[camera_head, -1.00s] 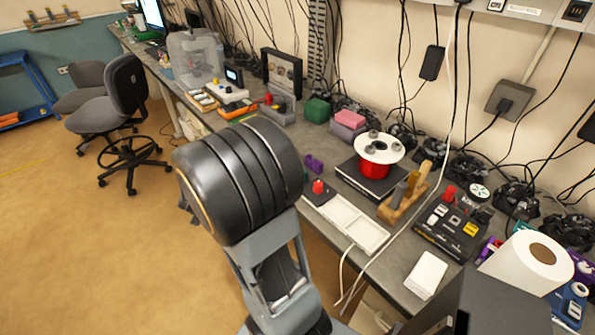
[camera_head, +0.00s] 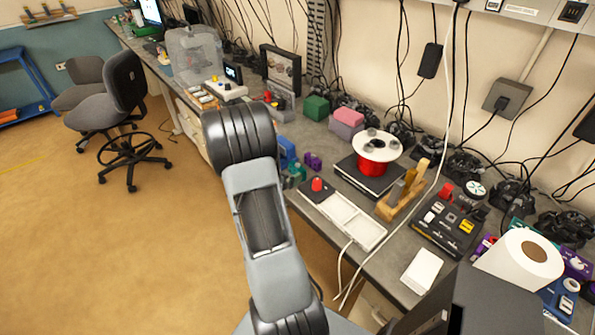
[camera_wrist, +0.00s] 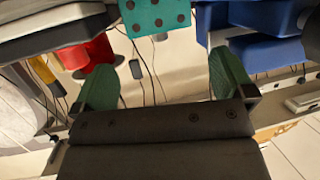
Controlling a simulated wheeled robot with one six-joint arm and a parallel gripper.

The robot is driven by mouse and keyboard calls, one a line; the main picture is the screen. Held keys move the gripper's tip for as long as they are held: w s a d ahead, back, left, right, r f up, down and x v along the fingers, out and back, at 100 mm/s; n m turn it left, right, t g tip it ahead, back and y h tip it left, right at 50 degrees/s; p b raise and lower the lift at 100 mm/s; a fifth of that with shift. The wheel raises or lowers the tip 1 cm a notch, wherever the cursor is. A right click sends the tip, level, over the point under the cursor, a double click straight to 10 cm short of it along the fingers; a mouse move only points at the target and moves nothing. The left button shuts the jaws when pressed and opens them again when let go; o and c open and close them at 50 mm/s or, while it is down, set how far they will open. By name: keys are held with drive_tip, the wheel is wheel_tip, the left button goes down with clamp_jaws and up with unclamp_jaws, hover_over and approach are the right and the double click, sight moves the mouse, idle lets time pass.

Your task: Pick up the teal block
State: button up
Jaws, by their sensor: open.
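The teal block (camera_wrist: 155,17) shows at the top centre of the wrist view, with dark round dots on its face and its upper part cut off by the picture edge. My gripper (camera_wrist: 163,64) is open, its two green fingers wide apart. The block appears beyond the fingertips, roughly in line with the gap, and nothing is between the fingers. In the head view my arm hides most of this area. Small teal-green shapes (camera_head: 298,171) show just right of my arm; I cannot tell whether they are the block or my fingertips.
Blue bins (camera_wrist: 262,48) are at the right of the wrist view and a red object (camera_wrist: 95,54) at the left. In the head view, a purple piece (camera_head: 313,161), a red button box (camera_head: 317,188) and a white tray (camera_head: 357,222) crowd the bench right of my arm.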

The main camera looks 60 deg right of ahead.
sight(296, 165)
drive_tip(key=shift+p+x, duration=0.7)
drive_tip(key=shift+x, duration=2.05)
drive_tip(key=shift+r, duration=0.1)
drive_tip(key=c, duration=0.9)
